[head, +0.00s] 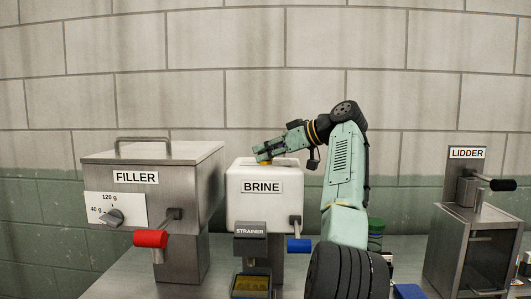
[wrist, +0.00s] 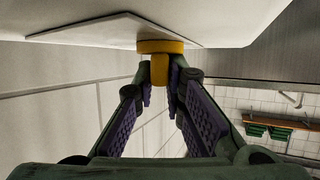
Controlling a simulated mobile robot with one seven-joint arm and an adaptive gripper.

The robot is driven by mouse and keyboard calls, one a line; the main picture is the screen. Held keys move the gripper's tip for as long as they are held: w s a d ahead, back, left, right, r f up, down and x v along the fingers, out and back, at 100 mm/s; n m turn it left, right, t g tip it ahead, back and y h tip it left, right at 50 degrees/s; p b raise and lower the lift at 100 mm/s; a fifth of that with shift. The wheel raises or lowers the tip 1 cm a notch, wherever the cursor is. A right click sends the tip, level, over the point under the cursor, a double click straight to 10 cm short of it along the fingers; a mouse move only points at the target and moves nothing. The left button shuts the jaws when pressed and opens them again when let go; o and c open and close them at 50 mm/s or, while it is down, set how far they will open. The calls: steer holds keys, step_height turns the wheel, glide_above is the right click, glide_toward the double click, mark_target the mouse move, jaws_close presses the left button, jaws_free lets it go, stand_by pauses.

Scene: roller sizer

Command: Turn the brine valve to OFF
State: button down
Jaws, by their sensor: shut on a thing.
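The white box labelled BRINE (head: 262,208) stands in the middle of the head view. A small yellow valve knob (head: 264,162) shows at its top. In the wrist view the yellow knob (wrist: 160,46) has a round disc against a pale surface and a bar standing out from it. My gripper (head: 260,152) is at the knob in the head view. In the wrist view my gripper (wrist: 162,80) is shut on the knob's bar, with a finger at each side. I see no OFF mark, and the knob's setting cannot be read.
The FILLER (head: 150,190), with a red handle (head: 150,238), stands to the left. A blue handle (head: 299,245) sticks out at the BRINE box's lower right, beside the STRAINER (head: 250,245). The LIDDER (head: 470,240) stands at the far right. A wall is behind.

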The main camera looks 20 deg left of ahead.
steer(key=c, duration=1.7)
jaws_free()
steer(key=shift+o, duration=0.2)
steer(key=v, duration=0.7)
steer(key=shift+d, duration=0.25)
